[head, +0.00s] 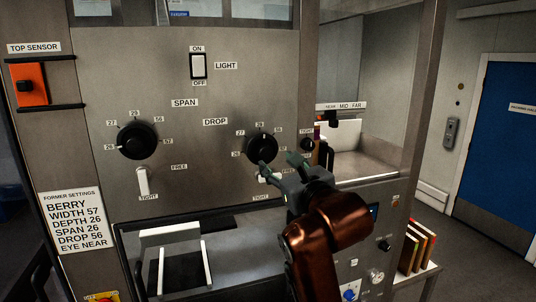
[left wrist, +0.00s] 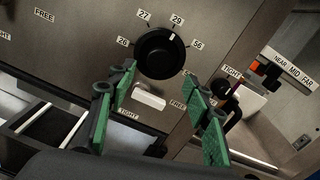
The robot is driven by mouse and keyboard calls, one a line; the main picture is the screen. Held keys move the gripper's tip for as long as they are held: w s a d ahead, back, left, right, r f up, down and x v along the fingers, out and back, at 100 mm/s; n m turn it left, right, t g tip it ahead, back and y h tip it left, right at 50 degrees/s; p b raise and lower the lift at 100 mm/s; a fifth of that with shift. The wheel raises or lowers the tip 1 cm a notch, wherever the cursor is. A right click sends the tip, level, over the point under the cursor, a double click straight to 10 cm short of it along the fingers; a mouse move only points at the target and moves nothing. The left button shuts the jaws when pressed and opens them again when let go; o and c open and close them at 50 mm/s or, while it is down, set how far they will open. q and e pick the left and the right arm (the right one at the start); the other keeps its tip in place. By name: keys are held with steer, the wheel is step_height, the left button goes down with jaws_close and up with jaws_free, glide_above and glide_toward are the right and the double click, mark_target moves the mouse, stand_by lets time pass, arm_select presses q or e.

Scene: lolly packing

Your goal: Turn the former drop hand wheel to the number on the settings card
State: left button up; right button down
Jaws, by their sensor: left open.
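The black drop hand wheel (head: 262,148) is on the steel panel under the DROP label, with numbers around its upper side. In the left wrist view the wheel (left wrist: 167,53) has its white mark at the top, near the label that looks like 29, short of 56. The settings card (head: 73,220) reads DROP 56. My left gripper (head: 278,164) is open and empty, just below and in front of the wheel. The white lever (left wrist: 148,98) under the wheel shows between its fingers (left wrist: 160,80) and looks turned toward FREE. My right gripper is not in view.
The similar SPAN wheel (head: 137,140) is to the left, with its white lever (head: 142,181) pointing down at TIGHT. A small dark knob (head: 307,145) marked TIGHT sits close right of the drop wheel. The light switch (head: 198,66) is above.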

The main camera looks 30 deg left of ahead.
mark_target(267, 154)
arm_select(q)
steer(key=p+x, duration=0.2)
steer(key=x, duration=0.4)
steer(key=shift+a, duration=0.25)
steer(key=shift+w+a+p, duration=0.35)
steer(key=shift+w+p, duration=0.05)
steer(key=shift+w, duration=0.05)
steer(key=shift+c, duration=0.5)
steer(key=c, duration=1)
steer(key=shift+c, duration=0.2)
